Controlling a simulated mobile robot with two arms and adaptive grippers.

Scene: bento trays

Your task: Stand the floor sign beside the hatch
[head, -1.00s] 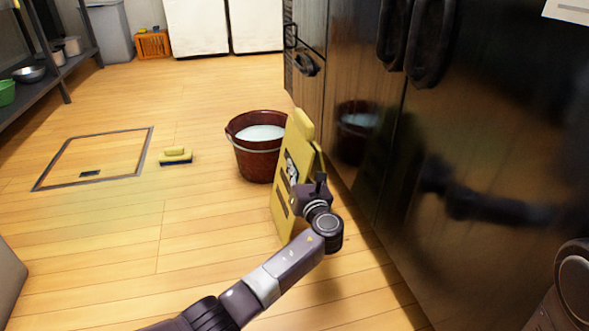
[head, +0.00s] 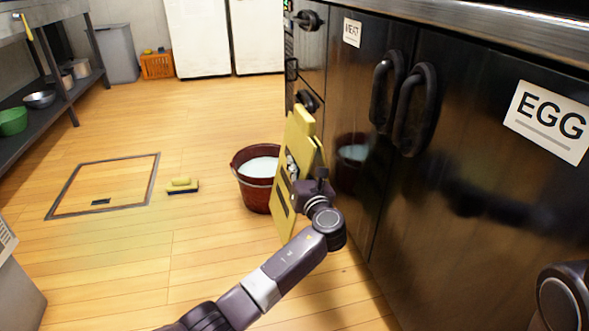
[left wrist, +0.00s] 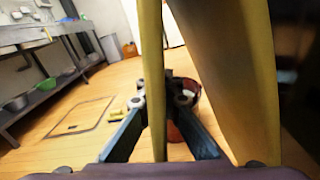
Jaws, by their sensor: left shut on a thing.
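The yellow floor sign (head: 284,188) is upright and slightly tilted in the head view, in front of the dark cabinets. My left gripper (head: 312,182) is shut on one of its panels. In the left wrist view the fingertips (left wrist: 163,100) close on the thin yellow panel (left wrist: 152,50), with the wider panel (left wrist: 235,75) to the right. I cannot tell whether the sign's lower end touches the floor. The hatch (head: 107,187), a dark-framed square in the wooden floor, lies at the left. It also shows in the left wrist view (left wrist: 84,117). My right gripper is out of view.
A red bucket (head: 254,190) of pale liquid stands just behind and left of the sign. A yellow brush (head: 183,186) lies right of the hatch. Dark cabinets (head: 470,215) fill the right side. A shelf (head: 45,120) stands at the far left. The floor around the hatch is mostly clear.

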